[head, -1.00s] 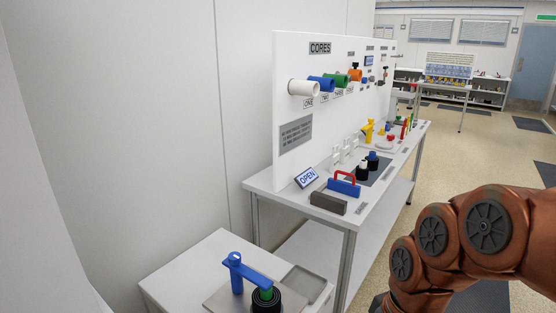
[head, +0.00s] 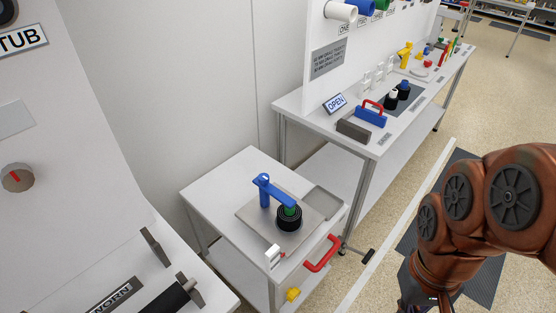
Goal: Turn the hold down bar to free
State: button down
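The blue hold down bar (head: 274,190) is in the head view, on a small white cart (head: 228,185). It sits on top of an upright blue post that stands on a grey plate (head: 254,222). The bar reaches from the post toward the lower right, and its free end lies over a black roll (head: 289,220) with a green core (head: 291,210). I cannot tell whether the bar touches the core. My arm shows at the right, well apart from the cart. My gripper is not in view.
A red handle (head: 322,254), a small white block and a yellow piece (head: 292,294) are at the cart's front. A grey tray (head: 322,202) lies beside the plate. A long white bench (head: 292,107) stands behind; a white machine with a red-marked knob (head: 17,178) is at left.

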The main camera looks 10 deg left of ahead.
aim_at(266, 189)
jog(key=u, duration=1.8)
jog(key=i, duration=0.4)
jog(key=z, duration=0.75)
